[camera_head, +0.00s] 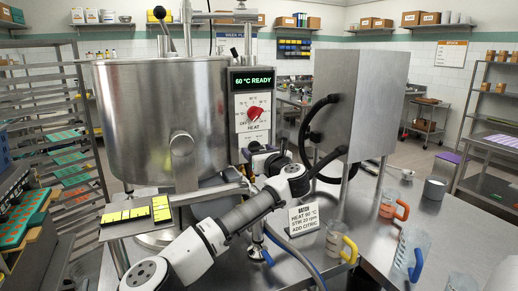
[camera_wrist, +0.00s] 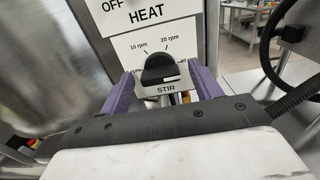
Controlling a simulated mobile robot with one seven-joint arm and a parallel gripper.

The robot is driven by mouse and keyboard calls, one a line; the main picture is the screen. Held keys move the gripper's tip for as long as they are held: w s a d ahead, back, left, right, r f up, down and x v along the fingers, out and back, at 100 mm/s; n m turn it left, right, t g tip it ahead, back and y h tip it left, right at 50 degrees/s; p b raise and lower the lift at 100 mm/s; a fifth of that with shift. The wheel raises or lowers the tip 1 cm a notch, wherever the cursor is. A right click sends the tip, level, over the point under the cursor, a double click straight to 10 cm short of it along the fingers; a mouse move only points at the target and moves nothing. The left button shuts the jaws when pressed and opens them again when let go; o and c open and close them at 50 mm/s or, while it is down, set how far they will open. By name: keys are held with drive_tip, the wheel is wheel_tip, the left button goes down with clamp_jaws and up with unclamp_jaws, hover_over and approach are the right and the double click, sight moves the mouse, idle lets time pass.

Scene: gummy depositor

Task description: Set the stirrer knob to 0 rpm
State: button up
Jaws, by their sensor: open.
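In the wrist view the black stirrer knob (camera_wrist: 160,68) sits on a white dial plate marked STIR (camera_wrist: 166,90). Labels 10 rpm and 20 rpm show above it at left and right; the 0 rpm mark is not visible. A pale mark shows on the knob's lower front, but I cannot tell which value it points to. My gripper (camera_wrist: 162,88) is open, its purple fingers on the left and right of the knob with gaps between. In the head view my gripper (camera_head: 264,162) is at the panel below the red heat knob (camera_head: 255,113) and hides the stirrer knob.
A steel kettle (camera_head: 160,110) stands left of the panel and a steel box (camera_head: 362,100) with a black hose right. A batch card (camera_head: 304,218) and several jugs, one yellow-handled (camera_head: 338,243), stand on the steel table.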

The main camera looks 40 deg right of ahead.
drive_tip(key=shift+c, duration=0.2)
drive_tip(key=c, duration=0.9)
drive_tip(key=shift+c, duration=0.2)
